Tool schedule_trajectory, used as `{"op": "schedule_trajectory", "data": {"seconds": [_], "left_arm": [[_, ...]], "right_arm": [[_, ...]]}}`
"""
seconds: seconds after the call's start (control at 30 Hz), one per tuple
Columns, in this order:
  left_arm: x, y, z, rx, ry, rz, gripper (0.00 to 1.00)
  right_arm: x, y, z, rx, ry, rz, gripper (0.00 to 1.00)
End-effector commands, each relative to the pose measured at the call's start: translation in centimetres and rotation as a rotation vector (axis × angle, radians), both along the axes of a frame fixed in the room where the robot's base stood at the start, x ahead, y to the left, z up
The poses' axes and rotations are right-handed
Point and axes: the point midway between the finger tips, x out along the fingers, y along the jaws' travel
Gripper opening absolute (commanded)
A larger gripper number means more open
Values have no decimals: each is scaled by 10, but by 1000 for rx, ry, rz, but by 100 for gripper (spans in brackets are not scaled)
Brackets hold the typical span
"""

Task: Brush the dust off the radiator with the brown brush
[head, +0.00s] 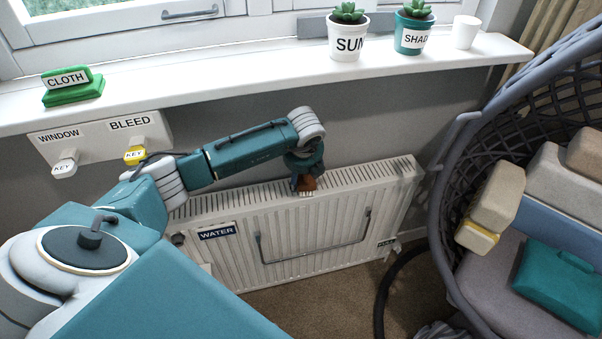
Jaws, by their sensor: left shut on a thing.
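The white radiator (330,219) stands against the grey wall below the windowsill, with a slotted top and a "WATER" label on its front. My left gripper (306,180) is over the middle of its top front edge. It is shut on the brown brush (308,185), whose pale bristles point down at the radiator's top. I cannot tell whether the bristles touch it. Greyish dust (406,172) shows on the radiator's right end. My right gripper is not in view.
The sill holds a "SUN" pot (346,44), a "SHADE" pot (409,38), a white cup (465,32) and a green cloth holder (73,91). Keys hang on a "WINDOW"/"BLEED" board (93,143). A grey wicker hanging chair (455,150) with cushions stands close at the right. A dark hose lies on the carpet.

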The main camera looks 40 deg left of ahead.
Motion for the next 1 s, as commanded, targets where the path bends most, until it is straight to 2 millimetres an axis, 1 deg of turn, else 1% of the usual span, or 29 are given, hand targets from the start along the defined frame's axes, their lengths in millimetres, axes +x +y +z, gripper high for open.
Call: {"op": "schedule_trajectory", "data": {"seconds": [0.83,1.0], "left_arm": [[0,0,-18,0,0,0,28],[3,-3,-18,-1,-1,-1,28]], "right_arm": [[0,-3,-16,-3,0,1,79],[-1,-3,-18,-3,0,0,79]]}}
